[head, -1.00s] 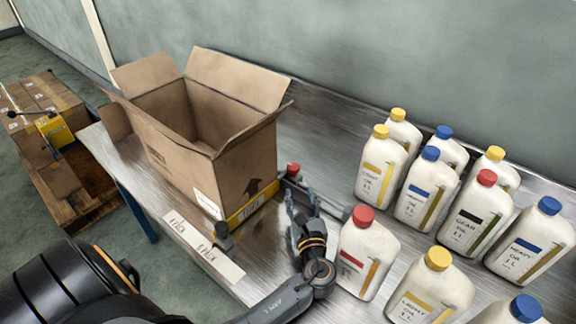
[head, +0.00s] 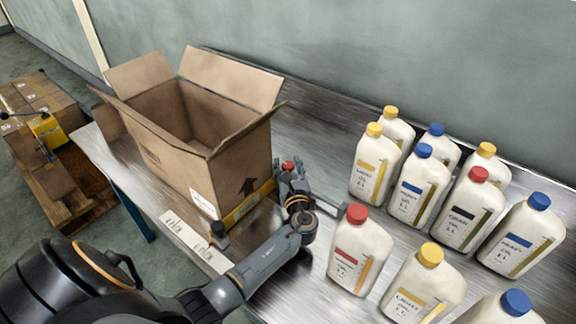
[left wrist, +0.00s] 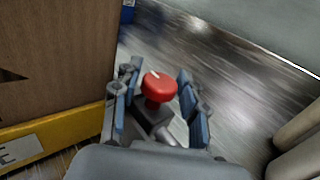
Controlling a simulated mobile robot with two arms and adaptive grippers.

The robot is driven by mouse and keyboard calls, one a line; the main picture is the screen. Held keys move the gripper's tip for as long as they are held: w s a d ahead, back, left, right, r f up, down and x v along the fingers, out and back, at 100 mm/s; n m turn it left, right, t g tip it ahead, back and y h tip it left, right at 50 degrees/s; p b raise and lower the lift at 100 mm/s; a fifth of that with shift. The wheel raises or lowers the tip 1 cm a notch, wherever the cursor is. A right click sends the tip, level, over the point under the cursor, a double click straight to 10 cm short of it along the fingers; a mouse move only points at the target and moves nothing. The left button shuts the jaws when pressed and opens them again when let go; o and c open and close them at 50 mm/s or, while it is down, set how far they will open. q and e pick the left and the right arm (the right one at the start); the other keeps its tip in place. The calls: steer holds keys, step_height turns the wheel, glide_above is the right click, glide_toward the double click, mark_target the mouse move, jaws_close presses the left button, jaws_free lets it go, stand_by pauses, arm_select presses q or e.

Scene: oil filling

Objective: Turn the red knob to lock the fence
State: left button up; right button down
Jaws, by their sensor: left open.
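The red knob (head: 288,166) stands at the right end of the yellow fence (head: 247,205), by the box's near right corner. In the left wrist view the knob (left wrist: 159,86) has a round red top with a pale mark. My left gripper (head: 287,178) is open at the knob. In the left wrist view the left gripper's fingers (left wrist: 155,92) stand on both sides of the knob, with gaps showing between. The open, empty cardboard box (head: 190,130) sits behind the fence. My right gripper is not in view.
Several white oil bottles (head: 412,190) with coloured caps stand to the right; a red-capped one (head: 358,252) is close to my left arm. A dark knob (head: 218,231) stands at the fence's near left. Bare metal table (head: 315,130) shows behind the gripper.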

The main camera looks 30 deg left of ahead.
arm_select(q)
steer(key=c, duration=0.9)
steer(key=shift+r+p, duration=0.15)
steer(key=shift+p, duration=0.25)
steer(key=shift+m+t+h, duration=0.3)
steer(key=o, duration=0.9)
steer(key=v, duration=1.2)
